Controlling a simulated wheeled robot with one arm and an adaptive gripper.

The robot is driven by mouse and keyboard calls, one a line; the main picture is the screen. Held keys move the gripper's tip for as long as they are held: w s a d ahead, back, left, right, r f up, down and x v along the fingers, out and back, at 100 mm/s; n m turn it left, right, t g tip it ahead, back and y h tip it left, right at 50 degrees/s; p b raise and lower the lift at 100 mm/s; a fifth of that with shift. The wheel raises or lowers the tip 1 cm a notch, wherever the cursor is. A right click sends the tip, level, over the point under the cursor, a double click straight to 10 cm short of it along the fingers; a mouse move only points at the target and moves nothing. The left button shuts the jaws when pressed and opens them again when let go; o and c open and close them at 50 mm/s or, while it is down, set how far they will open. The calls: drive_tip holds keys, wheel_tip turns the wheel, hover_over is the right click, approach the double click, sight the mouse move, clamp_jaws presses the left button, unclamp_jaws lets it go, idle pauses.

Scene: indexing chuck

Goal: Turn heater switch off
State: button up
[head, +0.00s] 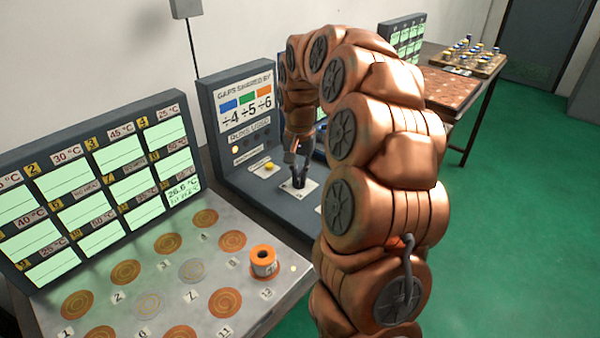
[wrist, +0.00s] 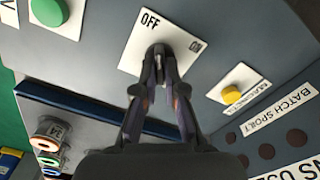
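The switch is on a white plate (wrist: 135,42) marked OFF on the left and ON on the right in the wrist view. Its dark knob (wrist: 159,52) is mostly hidden between my fingertips. My gripper (wrist: 160,70) has its fingers drawn close together on the knob, at the middle of the plate. In the head view my gripper (head: 299,178) points down at this plate (head: 310,188) on the grey console. No heater label is readable, and the side the knob points to is not clear.
A yellow button (wrist: 232,95) sits to the right of the switch and a green button (wrist: 48,10) to its left. A blue-edged tray with several ringed spools (wrist: 48,130) is nearby. In the head view an orange spool (head: 263,262) stands on the numbered heater plate (head: 215,285).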

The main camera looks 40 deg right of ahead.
sight(299, 175)
drive_tip(key=o, duration=0.5)
drive_tip(key=shift+c, duration=0.2)
drive_tip(key=shift+r, duration=0.1)
wheel_tip(299, 175, up, 12)
idle(0.3)
idle(0.4)
